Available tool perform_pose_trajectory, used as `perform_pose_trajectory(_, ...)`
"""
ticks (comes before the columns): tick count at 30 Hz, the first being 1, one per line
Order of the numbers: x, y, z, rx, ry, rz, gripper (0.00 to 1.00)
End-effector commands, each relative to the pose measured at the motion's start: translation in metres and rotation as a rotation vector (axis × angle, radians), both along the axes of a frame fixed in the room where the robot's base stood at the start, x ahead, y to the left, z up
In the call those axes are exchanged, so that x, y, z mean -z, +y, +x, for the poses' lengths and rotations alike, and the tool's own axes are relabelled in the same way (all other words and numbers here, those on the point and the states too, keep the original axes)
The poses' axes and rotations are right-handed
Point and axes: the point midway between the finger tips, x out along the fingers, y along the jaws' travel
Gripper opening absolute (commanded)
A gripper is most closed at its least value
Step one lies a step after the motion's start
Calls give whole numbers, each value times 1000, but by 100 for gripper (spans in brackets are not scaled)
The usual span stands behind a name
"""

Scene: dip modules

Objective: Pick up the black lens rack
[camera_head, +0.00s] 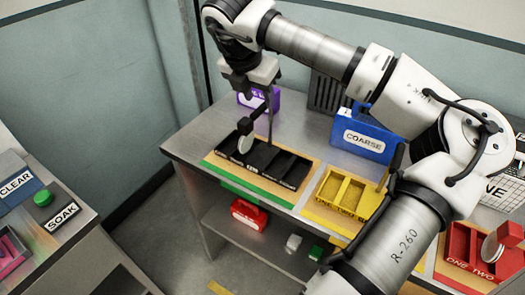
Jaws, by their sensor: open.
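The black lens rack (270,162) is a low black tray with several compartments, seen in the head view. It sits on a wooden board with a green front edge on the metal table. A pale round disc (245,144) stands upright at its left part, with a dark block just above it. My gripper (254,120) is open and points down over the rack's left and rear part. One thin finger reaches down close behind the rack. The other finger overlaps the dark block, so I cannot tell whether it touches.
To the right stand a yellow tray (350,194), a blue COARSE bin (364,137) and a red tray (466,247) with a disc. A purple box (258,99) is behind. A red case (249,215) lies on the lower shelf. A SOAK station (62,217) stands left, across a floor gap.

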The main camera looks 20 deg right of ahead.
Motion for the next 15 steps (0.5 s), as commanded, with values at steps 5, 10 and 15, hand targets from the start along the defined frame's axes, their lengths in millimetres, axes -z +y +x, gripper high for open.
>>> perform_pose_trajectory(5, 9, -3, 3, -1, 1, 2, 42)
perform_pose_trajectory(10, 30, -11, 10, -2, 3, 4, 42)
perform_pose_trajectory(15, 50, -16, 14, -3, 1, 3, 42)
